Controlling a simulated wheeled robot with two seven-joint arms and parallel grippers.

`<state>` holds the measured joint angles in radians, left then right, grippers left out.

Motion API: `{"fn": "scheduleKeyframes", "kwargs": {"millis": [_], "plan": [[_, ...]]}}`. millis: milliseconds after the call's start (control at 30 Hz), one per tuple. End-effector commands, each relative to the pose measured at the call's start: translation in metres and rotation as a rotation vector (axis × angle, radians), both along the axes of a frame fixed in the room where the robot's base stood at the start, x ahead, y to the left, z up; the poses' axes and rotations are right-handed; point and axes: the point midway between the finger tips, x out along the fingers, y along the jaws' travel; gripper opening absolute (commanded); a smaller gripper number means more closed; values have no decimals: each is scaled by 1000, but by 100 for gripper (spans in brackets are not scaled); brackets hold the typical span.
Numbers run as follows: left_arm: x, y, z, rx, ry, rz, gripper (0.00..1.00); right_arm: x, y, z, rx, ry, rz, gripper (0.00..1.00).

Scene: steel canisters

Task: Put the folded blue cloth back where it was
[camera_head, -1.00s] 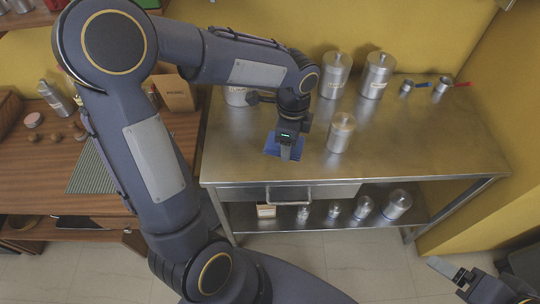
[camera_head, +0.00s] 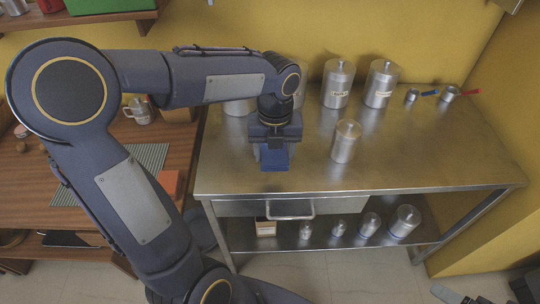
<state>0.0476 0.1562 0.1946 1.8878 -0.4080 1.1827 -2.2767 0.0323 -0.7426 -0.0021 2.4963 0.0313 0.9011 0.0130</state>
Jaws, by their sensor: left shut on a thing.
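The folded blue cloth (camera_head: 275,165) is in the jaws of my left gripper (camera_head: 273,153), at the front left part of the steel table (camera_head: 400,165). The gripper points down and hides much of the cloth. I cannot tell whether the cloth touches the tabletop or hangs just above it. My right gripper (camera_head: 455,297) shows only in part at the bottom right edge, away from the table, and its jaws are cut off.
A steel canister (camera_head: 346,141) stands right of the cloth. Labelled canisters (camera_head: 338,84) (camera_head: 381,84) stand at the back, with small pans (camera_head: 449,94) at right. Several canisters (camera_head: 404,221) stand on the lower shelf. The tabletop's right front is clear.

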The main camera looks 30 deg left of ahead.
Motion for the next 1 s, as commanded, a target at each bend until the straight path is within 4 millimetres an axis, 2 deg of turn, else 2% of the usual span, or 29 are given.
{"fn": "scheduleKeyframes", "kwargs": {"millis": [100, 200, 333, 567, 800, 1000], "plan": [[22, 18, -16, -1, 5, 5, 41, 0, 0, 1, 0, 0, 0, 82], [34, 27, -37, 0, 5, 3, 41, 0, 0, 0, 0, 0, 0, 82], [45, 36, -53, -1, 3, 2, 41, 0, 0, -1, 0, 0, 0, 82], [53, 42, -65, -1, 1, 2, 41, 0, 0, -1, 0, 0, 0, 82], [57, 44, -98, -1, 3, 1, 41, 0, 0, -5, 0, 0, 0, 82], [57, 44, -100, 0, -1, 2, 41, 0, 0, -4, 0, 0, 0, 82]]}}
